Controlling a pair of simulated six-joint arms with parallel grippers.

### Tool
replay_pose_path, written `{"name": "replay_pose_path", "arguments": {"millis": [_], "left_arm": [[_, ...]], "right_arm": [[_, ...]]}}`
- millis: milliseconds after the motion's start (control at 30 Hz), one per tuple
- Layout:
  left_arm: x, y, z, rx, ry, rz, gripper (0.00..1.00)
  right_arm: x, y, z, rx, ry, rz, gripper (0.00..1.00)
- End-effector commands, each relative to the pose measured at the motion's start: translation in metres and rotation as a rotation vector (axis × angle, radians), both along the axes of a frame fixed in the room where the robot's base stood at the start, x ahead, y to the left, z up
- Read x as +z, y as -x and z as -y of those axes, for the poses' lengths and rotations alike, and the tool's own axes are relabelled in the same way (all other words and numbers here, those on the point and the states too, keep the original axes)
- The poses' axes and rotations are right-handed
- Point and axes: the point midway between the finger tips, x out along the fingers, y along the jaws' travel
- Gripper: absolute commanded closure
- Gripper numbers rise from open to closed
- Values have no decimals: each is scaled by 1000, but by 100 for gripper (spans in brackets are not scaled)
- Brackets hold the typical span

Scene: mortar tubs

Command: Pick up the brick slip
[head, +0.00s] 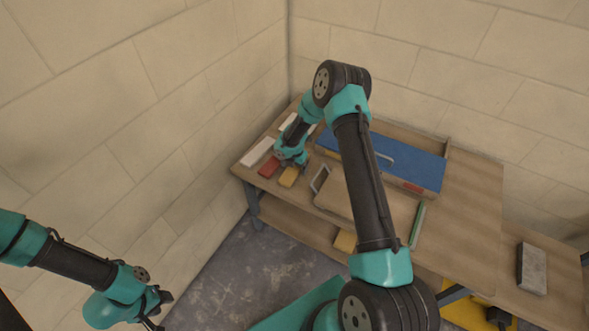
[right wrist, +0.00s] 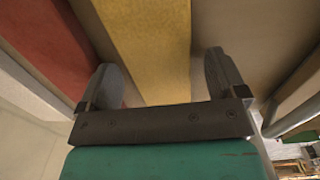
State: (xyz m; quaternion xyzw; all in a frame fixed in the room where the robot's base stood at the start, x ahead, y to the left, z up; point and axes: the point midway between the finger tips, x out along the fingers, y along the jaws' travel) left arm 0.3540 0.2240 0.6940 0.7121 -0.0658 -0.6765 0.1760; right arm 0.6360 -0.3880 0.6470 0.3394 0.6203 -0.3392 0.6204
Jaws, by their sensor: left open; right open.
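Several flat, slip-shaped bars lie side by side at the left end of the wooden table (head: 461,207). They include a yellow bar (head: 288,177), a red bar (head: 268,167) and a white bar (head: 257,152). I cannot tell which is the brick slip by name. My right gripper (head: 292,162) is open above the yellow bar. In the right wrist view, the yellow bar (right wrist: 152,40) runs between the two open fingers, and the red bar (right wrist: 47,40) lies left of them. Nothing is gripped. My left gripper (head: 158,306) is open and empty, away from the table at lower left.
A blue case (head: 395,162) with a small red piece (head: 412,187) stands at the back. A wooden board or tray (head: 335,196) with a grey handle lies right of the bars. A grey block (head: 531,269) sits far right. Block walls close the left and back.

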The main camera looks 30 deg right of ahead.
Motion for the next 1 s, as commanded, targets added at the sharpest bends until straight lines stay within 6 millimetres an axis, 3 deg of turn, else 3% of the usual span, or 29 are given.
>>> {"name": "replay_pose_path", "arguments": {"millis": [67,733,1000], "left_arm": [[0,0,0,0,0,0,57],[0,0,0,0,0,0,57],[0,0,0,0,0,0,57]], "right_arm": [[0,0,0,0,0,0,11],[0,0,0,0,0,0,75],[2,0,0,0,0,1,77]]}}
